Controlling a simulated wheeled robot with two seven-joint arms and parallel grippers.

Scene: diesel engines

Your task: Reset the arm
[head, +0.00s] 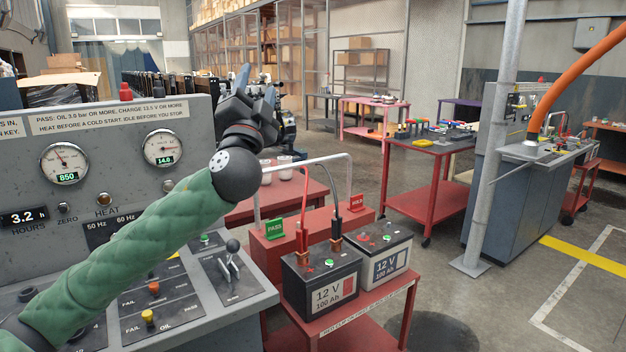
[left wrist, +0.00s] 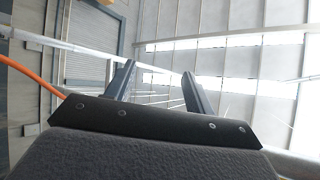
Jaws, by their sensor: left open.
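My left arm, in a green sleeve, reaches up across the head view from the lower left. My left gripper (head: 256,88) is raised above the control panel (head: 120,125) and points up. In the left wrist view its two fingers (left wrist: 155,88) stand apart with nothing between them. My right gripper is in neither view. The arm hides part of the panel's lower face.
Two 12 V batteries (head: 322,287) stand on a red cart (head: 370,315) right of the panel. Red tables (head: 430,180) stand farther back. A grey post (head: 497,140) and an orange hose (head: 570,75) are at the right. Floor between is open.

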